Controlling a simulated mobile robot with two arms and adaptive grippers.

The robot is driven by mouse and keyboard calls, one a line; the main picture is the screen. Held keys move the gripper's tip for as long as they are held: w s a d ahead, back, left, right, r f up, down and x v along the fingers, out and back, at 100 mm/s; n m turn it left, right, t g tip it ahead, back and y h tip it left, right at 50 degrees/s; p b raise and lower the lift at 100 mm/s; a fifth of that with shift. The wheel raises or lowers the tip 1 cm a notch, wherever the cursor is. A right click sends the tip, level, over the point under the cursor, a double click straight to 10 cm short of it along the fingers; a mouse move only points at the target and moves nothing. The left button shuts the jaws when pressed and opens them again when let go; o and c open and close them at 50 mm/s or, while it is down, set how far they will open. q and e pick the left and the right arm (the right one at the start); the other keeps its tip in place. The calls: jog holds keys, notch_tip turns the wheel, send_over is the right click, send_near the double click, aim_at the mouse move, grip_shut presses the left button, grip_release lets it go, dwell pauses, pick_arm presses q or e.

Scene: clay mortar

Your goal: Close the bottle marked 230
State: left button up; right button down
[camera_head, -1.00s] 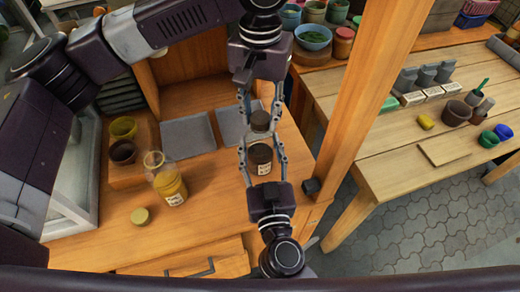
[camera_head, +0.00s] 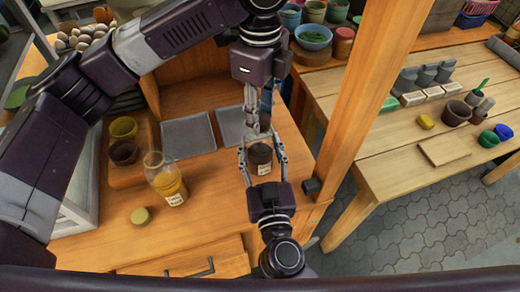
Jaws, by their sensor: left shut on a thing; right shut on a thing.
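My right gripper (camera_head: 262,158) comes up from below and is shut on a small dark bottle (camera_head: 260,154) with a pale label. The bottle stands upright near the counter's right part. My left gripper (camera_head: 257,125) comes down from above and is shut on a dark cap (camera_head: 265,122), mostly hidden by its fingers, right over the bottle's top. I cannot tell whether cap and bottle touch. A clear bottle (camera_head: 165,181) with yellow contents and a label stands open to the left. A yellowish cap (camera_head: 140,215) lies beside it. The label numbers are too small to read.
Yellow (camera_head: 123,128) and brown (camera_head: 124,152) pots stand at the left. Grey slabs (camera_head: 188,136) lie at the back. A wooden post (camera_head: 358,100) rises close on the right. The front counter between the bottles is clear.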

pick_arm(q)
jog(key=m, duration=1.3)
jog(key=shift+m, duration=0.4)
jog(key=o, duration=1.4)
notch_tip(320, 180, up, 12)
jog(key=shift+f, duration=0.1)
pick_arm(e)
jog(key=c, duration=0.9)
grip_release()
